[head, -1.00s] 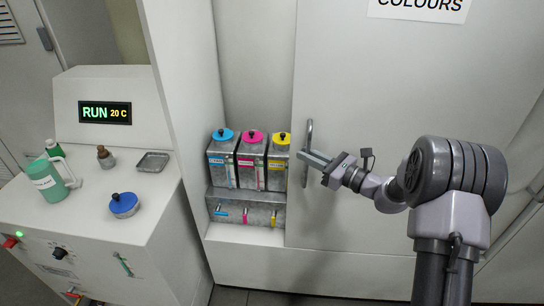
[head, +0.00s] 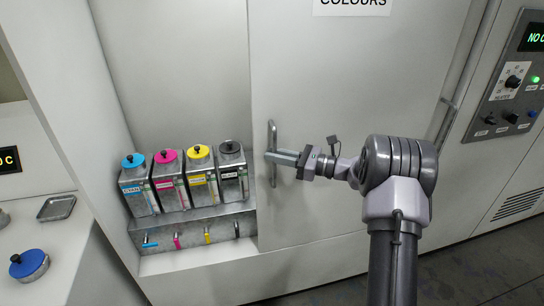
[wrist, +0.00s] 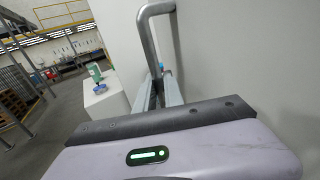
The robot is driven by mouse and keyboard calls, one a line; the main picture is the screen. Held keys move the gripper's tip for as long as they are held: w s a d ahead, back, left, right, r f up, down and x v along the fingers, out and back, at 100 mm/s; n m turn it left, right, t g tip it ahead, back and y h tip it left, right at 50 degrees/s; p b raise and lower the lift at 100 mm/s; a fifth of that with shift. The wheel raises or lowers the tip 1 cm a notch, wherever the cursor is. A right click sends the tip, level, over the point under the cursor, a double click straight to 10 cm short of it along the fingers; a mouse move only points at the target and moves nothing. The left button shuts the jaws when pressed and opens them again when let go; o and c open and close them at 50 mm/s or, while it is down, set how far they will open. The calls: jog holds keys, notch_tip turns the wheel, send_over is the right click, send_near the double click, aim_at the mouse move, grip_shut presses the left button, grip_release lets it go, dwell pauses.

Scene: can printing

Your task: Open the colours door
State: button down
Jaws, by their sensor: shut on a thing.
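The colours door (head: 350,90) is a pale grey panel with a "COLOURS" sign (head: 352,5) at its top. Its vertical bar handle (head: 273,135) is near the door's left edge. My gripper (head: 272,157) is shut on the handle at about its middle. In the wrist view the handle (wrist: 148,30) runs down between the fingers. The door stands slid to the right, and the open bay at its left shows several ink tanks: cyan (head: 137,190), magenta (head: 170,180), yellow (head: 203,175) and black (head: 232,172).
The tanks stand on a metal shelf (head: 190,222) with small coloured taps below. A control panel (head: 515,80) is on the right. A worktop at the left bears a metal tray (head: 56,207) and a blue-lidded tin (head: 29,264).

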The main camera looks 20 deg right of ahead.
jog(key=c, duration=1.7)
grip_release()
jog(key=shift+w, duration=0.1)
jog(key=p+v, duration=0.2)
jog(key=v, duration=1.5)
jog(key=shift+d, duration=0.15)
